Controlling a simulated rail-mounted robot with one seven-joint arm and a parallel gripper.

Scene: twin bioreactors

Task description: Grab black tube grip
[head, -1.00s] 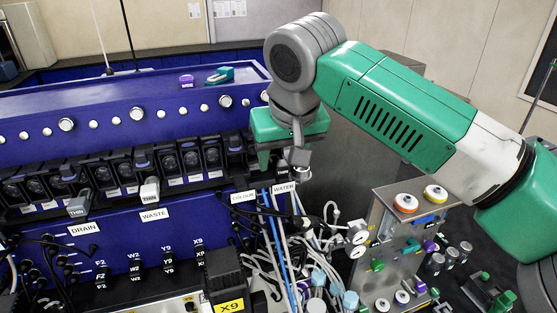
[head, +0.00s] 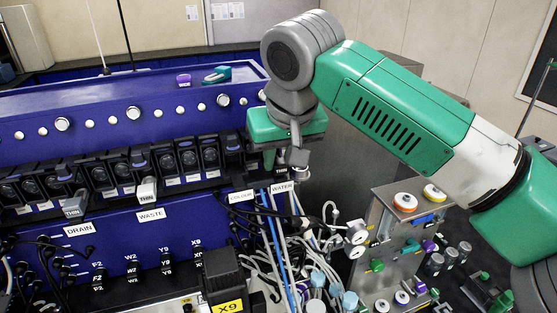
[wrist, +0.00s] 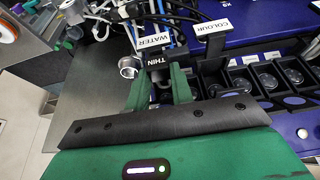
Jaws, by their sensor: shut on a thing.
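The black tube grip with a white "THIN" label (wrist: 161,66) sits between the two green fingers of my gripper (wrist: 161,92) in the wrist view. The fingers are shut on its sides. In the head view my gripper (head: 284,155) points down at the right end of the blue panel, above the "WATER" label (head: 283,187). A small dark grey block (head: 298,157) shows at its fingertips there. The grip's lower side and whatever it joins are hidden.
A row of black pumps (head: 130,165) runs along the panel. Tangled tubes (head: 290,250) hang below my gripper. A metal stand (head: 390,240) with coloured spools is at the right.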

